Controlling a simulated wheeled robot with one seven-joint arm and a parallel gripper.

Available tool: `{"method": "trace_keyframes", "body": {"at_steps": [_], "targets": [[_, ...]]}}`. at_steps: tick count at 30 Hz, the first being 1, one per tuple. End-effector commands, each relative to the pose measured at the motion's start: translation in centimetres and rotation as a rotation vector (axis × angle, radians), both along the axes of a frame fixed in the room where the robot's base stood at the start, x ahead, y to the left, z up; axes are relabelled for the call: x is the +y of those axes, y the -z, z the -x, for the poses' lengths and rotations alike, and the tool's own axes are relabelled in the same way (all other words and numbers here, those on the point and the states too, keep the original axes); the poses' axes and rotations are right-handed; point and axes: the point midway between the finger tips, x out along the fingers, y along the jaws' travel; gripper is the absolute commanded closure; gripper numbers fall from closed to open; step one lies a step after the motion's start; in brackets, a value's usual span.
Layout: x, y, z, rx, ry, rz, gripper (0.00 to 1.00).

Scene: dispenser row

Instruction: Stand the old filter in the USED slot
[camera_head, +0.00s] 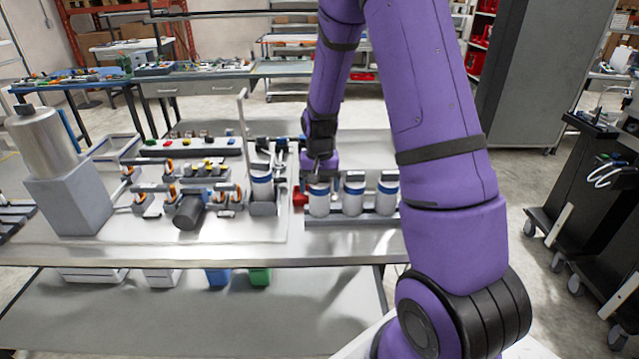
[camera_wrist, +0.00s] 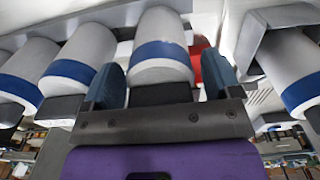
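White filters with blue bands and dark tops stand in a row on the bench. The leftmost of them (camera_head: 319,200) is beneath my gripper (camera_head: 320,165) in the head view. In the wrist view this filter (camera_wrist: 162,55) lies between the blue fingertips of my gripper (camera_wrist: 163,88), with a narrow gap on the right side. The fingers are spread at its dark top. Another filter (camera_head: 262,187) stands in a grey holder left of the row; it also shows at the right in the wrist view (camera_wrist: 290,68). No slot label is readable, so I cannot tell which filter is old.
Two more filters (camera_head: 353,195) (camera_head: 387,195) stand close on the right. A red part (camera_head: 300,196) sits just left of the gripped-over filter. A metal cylinder on a grey block (camera_head: 68,200) and several small fittings (camera_head: 190,208) occupy the left. The bench front edge (camera_head: 200,258) is clear.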

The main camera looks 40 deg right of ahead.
Motion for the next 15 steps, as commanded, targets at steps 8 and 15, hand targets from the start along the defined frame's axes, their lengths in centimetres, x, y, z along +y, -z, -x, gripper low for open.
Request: {"method": "trace_keyframes", "body": {"at_steps": [8,15], "targets": [[0.0,0.0,0.0,0.000,0.000,0.000,0.07],[0.0,-1.8,-0.1,-0.004,-0.001,0.001,0.07]]}}
